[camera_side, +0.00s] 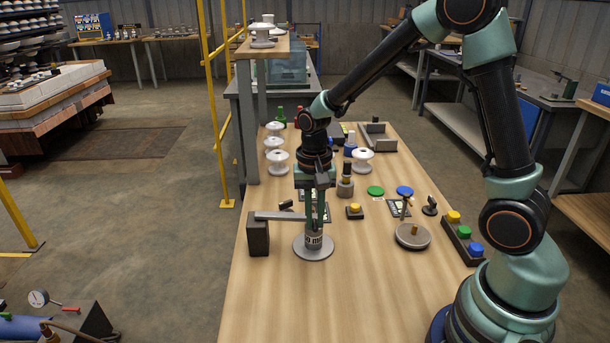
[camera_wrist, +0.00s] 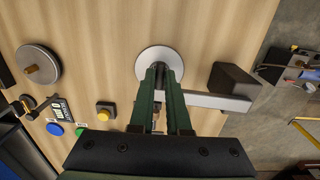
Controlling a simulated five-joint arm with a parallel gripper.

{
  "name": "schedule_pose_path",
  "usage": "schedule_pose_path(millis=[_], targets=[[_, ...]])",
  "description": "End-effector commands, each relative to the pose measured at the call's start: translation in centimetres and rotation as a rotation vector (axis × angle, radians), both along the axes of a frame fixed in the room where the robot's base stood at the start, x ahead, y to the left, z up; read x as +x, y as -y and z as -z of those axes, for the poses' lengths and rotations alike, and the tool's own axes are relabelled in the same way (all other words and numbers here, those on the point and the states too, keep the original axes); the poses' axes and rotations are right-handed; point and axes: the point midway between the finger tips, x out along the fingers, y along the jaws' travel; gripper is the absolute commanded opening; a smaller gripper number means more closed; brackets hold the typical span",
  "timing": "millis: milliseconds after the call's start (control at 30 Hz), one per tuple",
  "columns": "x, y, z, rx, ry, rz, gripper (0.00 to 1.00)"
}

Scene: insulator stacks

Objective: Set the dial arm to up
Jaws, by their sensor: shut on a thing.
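A flat silver bar, which looks like the dial arm (camera_side: 280,216), runs level from a dark block (camera_side: 258,236) toward a round pale base (camera_side: 313,254). In the wrist view the dial arm (camera_wrist: 215,101) reaches the fingers from the right, and its inner end is hidden by them. A short grey post (camera_side: 314,239) with partly hidden lettering stands on the base. My gripper (camera_side: 318,215) points down over the base, at the bar's end and just above the post. The wrist view shows the gripper (camera_wrist: 161,72) with its fingers close together. What lies between the fingertips is mostly hidden.
A grey disc with a brass knob (camera_side: 412,236), a yellow button (camera_side: 355,211) and a row of coloured buttons (camera_side: 463,235) lie to the right. White insulators (camera_side: 277,160) stand behind on the left. The table's front is clear.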

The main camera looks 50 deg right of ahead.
Motion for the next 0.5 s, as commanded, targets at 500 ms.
schedule_pose_path(millis=[500], targets=[[1.6, -1.4, -4.4, 0.0, 0.018, -0.006, 0.0]])
